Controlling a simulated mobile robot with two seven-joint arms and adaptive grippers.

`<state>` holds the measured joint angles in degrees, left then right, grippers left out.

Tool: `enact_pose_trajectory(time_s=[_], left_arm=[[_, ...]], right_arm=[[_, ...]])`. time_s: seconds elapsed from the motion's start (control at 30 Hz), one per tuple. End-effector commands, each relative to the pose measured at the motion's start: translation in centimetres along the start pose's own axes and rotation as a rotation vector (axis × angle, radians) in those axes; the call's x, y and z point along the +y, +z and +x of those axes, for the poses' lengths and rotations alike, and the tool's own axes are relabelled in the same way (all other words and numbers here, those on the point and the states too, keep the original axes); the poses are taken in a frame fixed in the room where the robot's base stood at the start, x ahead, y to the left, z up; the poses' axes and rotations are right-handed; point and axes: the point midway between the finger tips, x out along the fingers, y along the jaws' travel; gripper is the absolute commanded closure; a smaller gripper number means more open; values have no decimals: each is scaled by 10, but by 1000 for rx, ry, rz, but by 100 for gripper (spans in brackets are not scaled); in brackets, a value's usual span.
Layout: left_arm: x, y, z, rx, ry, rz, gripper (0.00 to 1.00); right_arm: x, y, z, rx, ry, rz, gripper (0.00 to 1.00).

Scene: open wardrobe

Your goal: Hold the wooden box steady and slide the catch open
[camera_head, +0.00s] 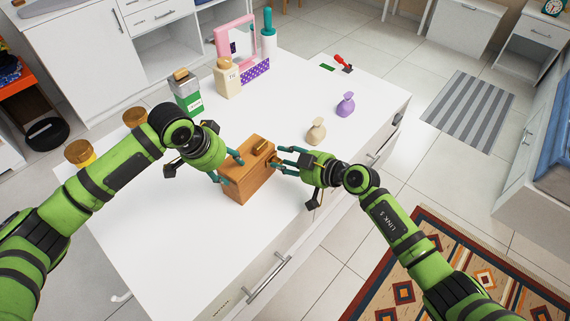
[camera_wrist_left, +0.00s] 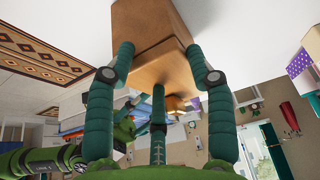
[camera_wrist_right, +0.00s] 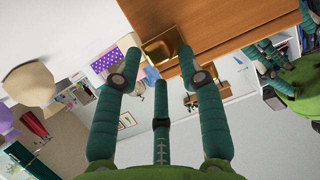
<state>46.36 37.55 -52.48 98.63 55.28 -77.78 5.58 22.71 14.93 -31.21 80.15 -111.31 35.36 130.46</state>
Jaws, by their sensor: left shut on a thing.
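My left gripper (camera_head: 231,168) is shut on the box's left end. In the left wrist view its fingers press on both sides of the box (camera_wrist_left: 160,62). My right gripper (camera_head: 278,155) is at the box's right end, near the catch. In the right wrist view its fingertips (camera_wrist_right: 157,50) are spread on either side of the brass catch (camera_wrist_right: 160,46), beside the box (camera_wrist_right: 215,25); I cannot tell whether they touch it.
A beige vase (camera_head: 317,132) and a purple vase (camera_head: 346,104) stand beyond my right gripper. A green tin (camera_head: 188,95), a cream bottle (camera_head: 227,78) and a pink-framed mirror (camera_head: 237,42) stand farther back. Gold-lidded jars (camera_head: 79,153) are at the left. The counter's front left is clear.

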Motion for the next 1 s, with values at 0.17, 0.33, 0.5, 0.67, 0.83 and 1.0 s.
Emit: enact_pose_trajectory(time_s=[0.17,0.33,0.5,0.67,0.83,1.0], left_arm=[[5,10,8,-30,12,1,90],[5,11,8,-30,12,1,90],[5,11,8,-30,12,0,91],[5,11,8,-30,12,0,91],[5,11,9,-30,12,0,91],[5,11,8,-30,12,0,91]], right_arm=[[0,4,0,-7,-2,1,55],[-1,6,-1,-11,-2,2,55],[-1,8,-18,-13,-3,2,55],[-2,7,-50,-13,-2,-1,55],[-2,5,-87,-10,0,-2,55],[-2,3,-111,-8,-1,-1,55]])
